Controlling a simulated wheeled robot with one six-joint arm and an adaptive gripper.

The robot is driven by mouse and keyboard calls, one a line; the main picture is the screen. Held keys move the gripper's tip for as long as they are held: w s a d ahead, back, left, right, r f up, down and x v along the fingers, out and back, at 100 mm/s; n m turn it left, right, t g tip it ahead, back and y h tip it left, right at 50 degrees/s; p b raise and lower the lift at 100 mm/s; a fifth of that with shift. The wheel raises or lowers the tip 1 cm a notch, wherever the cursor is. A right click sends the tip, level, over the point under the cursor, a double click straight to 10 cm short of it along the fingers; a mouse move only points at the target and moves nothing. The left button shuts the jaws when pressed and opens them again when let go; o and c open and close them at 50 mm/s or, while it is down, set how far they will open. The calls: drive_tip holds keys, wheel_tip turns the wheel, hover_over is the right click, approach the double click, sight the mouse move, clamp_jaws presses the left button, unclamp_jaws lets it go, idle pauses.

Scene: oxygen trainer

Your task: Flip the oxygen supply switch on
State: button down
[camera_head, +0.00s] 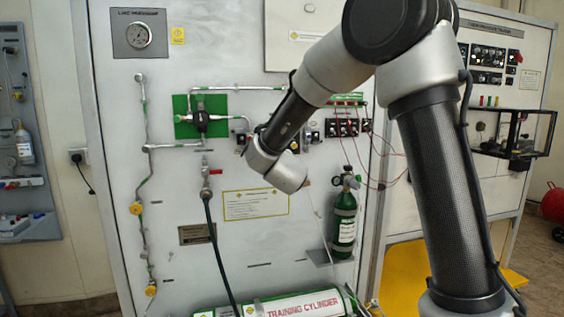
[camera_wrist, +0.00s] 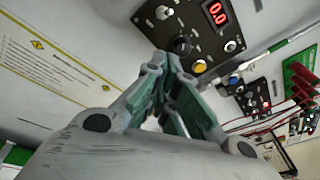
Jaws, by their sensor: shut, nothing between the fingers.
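A black control panel (camera_wrist: 198,18) in the wrist view has a red display reading 0.0, a silver switch (camera_wrist: 164,12) at its upper left, a dark knob (camera_wrist: 181,44), a yellow button (camera_wrist: 199,66) and a small silver toggle (camera_wrist: 230,46). No readable label shows which one is the oxygen supply switch, and I cannot tell any switch's position. My gripper (camera_wrist: 168,66) is shut and empty, its fingertips close to the dark knob; I cannot tell whether they touch it. In the head view, my arm's wrist hides the gripper and part of the panel.
A second black panel (camera_wrist: 258,95) with red leads stands to the right. A yellow-framed notice (camera_wrist: 45,55) is at left. In the head view, a green cylinder (camera_head: 344,225) stands below right, and a black hose (camera_head: 217,245) hangs at left from a red-handled valve.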

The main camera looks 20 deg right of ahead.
drive_tip(key=s+a+r, duration=0.1)
drive_tip(key=s+r, duration=0.4)
drive_tip(key=shift+s, duration=0.35)
